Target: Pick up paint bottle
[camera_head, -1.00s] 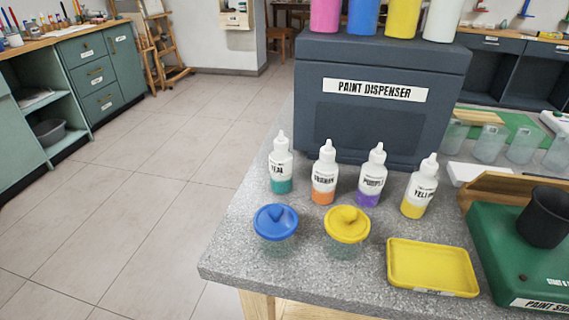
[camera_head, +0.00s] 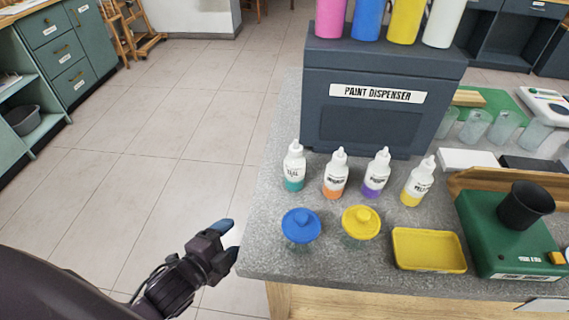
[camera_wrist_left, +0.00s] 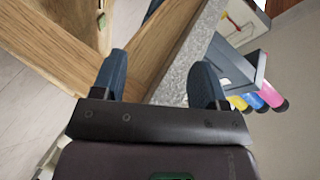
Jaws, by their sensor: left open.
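Several white paint bottles with nozzle tips stand upright in a row on the grey counter in front of the dispenser. They are the teal bottle (camera_head: 294,166), the orange bottle (camera_head: 335,174), the purple bottle (camera_head: 376,173) and the yellow bottle (camera_head: 418,182). My left gripper (camera_head: 228,240) is open and empty, just off the counter's left front corner and apart from the bottles. In the left wrist view its two blue fingertips (camera_wrist_left: 162,80) are spread, with the counter edge and wooden legs beyond. My right gripper is not in view.
The grey counter (camera_head: 262,190) holds a blue-lidded jar (camera_head: 301,224), a yellow-lidded jar (camera_head: 361,221), a yellow tray (camera_head: 430,250) and a green paint shaker (camera_head: 510,238). The dark paint dispenser (camera_head: 380,90) stands behind the bottles. Floor left of the counter is clear.

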